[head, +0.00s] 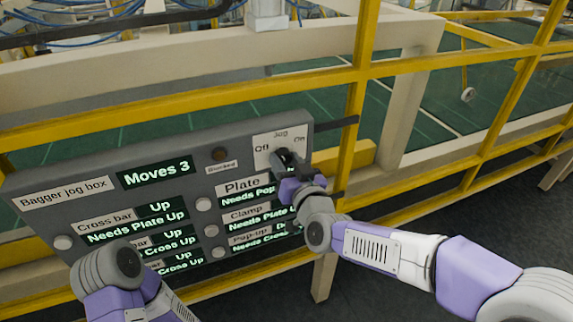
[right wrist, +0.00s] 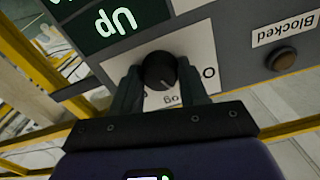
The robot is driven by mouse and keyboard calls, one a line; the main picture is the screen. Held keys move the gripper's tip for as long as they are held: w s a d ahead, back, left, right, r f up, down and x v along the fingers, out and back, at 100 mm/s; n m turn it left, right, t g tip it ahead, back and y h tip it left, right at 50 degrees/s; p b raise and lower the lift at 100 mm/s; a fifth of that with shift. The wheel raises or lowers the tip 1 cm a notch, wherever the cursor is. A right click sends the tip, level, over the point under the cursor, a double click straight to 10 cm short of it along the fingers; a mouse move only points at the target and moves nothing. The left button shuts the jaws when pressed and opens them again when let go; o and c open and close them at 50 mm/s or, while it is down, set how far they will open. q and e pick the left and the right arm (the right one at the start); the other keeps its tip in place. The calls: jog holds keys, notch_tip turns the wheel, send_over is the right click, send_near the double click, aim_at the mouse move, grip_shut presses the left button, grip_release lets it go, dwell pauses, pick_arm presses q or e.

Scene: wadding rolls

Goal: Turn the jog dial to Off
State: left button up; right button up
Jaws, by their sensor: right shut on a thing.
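The jog dial (right wrist: 159,72) is a round black knob on a pale plate (head: 267,148) at the panel's upper right, labelled Jog, Off and On. My right gripper (right wrist: 160,88) is shut on the dial, with one dark finger on each side of it. In the head view my right gripper (head: 287,163) covers most of the dial. In the right wrist view the labels are upside down and a finger hides part of the Off label. I cannot tell clearly where the dial points. My left arm shows at the lower left, but its gripper is not seen.
The grey Bagger jog box (head: 110,172) carries green-lit displays, including Moves 3 (head: 156,173), and several white buttons. A dark Blocked lamp (head: 220,154) sits left of the dial. Yellow guard rails (head: 200,110) run behind the box.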

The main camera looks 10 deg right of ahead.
jog(key=shift+n, duration=1.2)
jog(key=o, duration=1.1)
jog(key=shift+c, duration=0.2)
jog(key=v, duration=0.7)
jog(key=shift+s+b, duration=0.3)
jog(key=shift+d, duration=0.1)
